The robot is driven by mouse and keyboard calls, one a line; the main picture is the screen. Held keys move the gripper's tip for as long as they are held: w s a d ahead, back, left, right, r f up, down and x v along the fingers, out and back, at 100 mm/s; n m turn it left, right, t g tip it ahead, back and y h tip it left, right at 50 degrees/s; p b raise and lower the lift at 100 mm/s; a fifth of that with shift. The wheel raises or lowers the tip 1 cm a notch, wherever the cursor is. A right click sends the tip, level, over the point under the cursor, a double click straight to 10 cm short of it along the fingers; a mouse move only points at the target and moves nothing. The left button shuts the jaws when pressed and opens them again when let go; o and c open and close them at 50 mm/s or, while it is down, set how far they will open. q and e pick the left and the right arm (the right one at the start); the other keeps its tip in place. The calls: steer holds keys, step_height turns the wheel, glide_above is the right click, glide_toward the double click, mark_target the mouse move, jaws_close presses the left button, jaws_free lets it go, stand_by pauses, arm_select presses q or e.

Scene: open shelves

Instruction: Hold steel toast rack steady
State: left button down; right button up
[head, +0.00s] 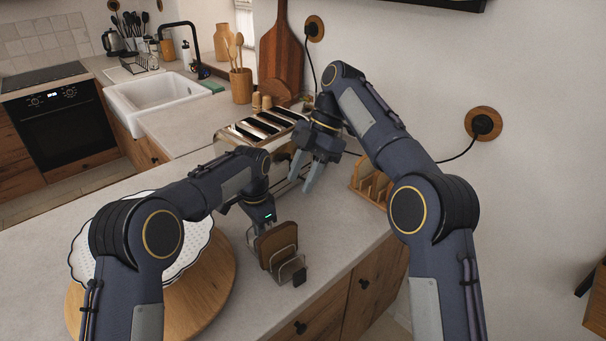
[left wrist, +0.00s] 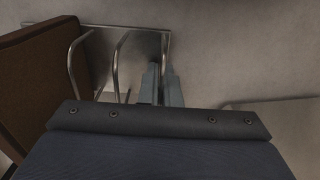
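The steel toast rack (head: 292,270) stands on the counter in front of me, with brown toast (head: 279,244) upright in it. In the left wrist view its wire loops (left wrist: 116,62) are beside a brown slice (left wrist: 40,72) at the left. My left gripper (head: 265,228) is low at the rack's far end, partly hidden behind the toast. In the left wrist view its fingers (left wrist: 161,86) are close together around the rack's end wire; the exact contact is hard to see. My right gripper (head: 306,176) is open and empty, pointing down above the counter beside the toaster.
A steel toaster (head: 262,126) with long slots stands behind my grippers. A wooden slotted rack (head: 371,183) is at the right, near the wall. A white plate (head: 198,246) on a round wooden board (head: 216,283) is at the left. The counter's front edge is close to the steel rack.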

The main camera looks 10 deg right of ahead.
arm_select(q)
steer(key=c, duration=1.6)
jaws_free()
steer(key=shift+o, duration=0.2)
